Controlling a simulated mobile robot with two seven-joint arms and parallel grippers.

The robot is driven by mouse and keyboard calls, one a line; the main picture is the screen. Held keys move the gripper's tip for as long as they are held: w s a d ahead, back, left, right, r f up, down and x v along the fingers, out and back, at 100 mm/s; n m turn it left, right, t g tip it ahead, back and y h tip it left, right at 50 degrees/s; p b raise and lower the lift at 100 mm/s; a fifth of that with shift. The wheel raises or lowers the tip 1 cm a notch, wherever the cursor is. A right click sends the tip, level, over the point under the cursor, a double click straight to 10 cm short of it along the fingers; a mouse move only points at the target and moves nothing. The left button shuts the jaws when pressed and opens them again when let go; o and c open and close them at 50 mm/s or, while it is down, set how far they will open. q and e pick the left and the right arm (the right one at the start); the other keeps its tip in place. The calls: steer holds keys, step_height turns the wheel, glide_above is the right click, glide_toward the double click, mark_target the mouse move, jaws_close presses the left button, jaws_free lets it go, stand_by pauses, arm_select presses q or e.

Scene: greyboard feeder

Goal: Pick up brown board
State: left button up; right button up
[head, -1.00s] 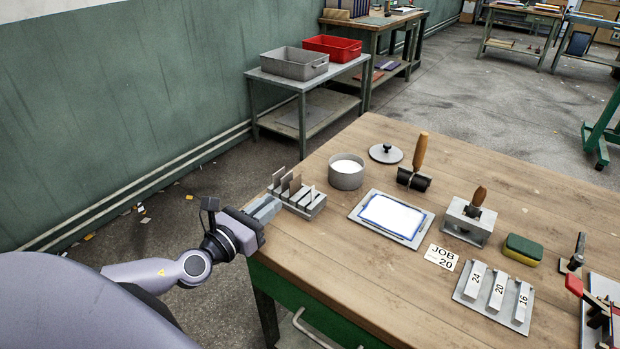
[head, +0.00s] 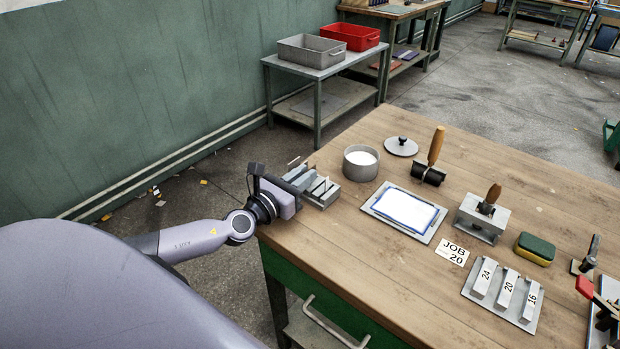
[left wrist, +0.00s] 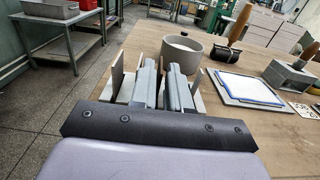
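A grey slotted rack (head: 328,196) stands at the table's near left corner, with several thin boards upright in it. A tan-brown board (left wrist: 117,68) shows left of my fingers in the left wrist view; a greyer one (left wrist: 138,52) stands just beyond. I cannot tell surely which is the brown board. My left gripper (head: 312,184) is over the rack, its fingers pointing across it among the boards. In the left wrist view its two fingers (left wrist: 163,68) are a narrow gap apart, with no board clearly seen between them. The fingers hide part of the rack. My right gripper is not in view.
Behind the rack is a round pot (head: 361,163) of white material. To its right are a tray with a white sheet (head: 407,211), a brayer (head: 430,170) and a numbered block plate (head: 502,297). The table front (head: 380,290) is clear.

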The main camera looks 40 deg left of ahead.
arm_select(q)
jaws_close()
stand_by(0.3)
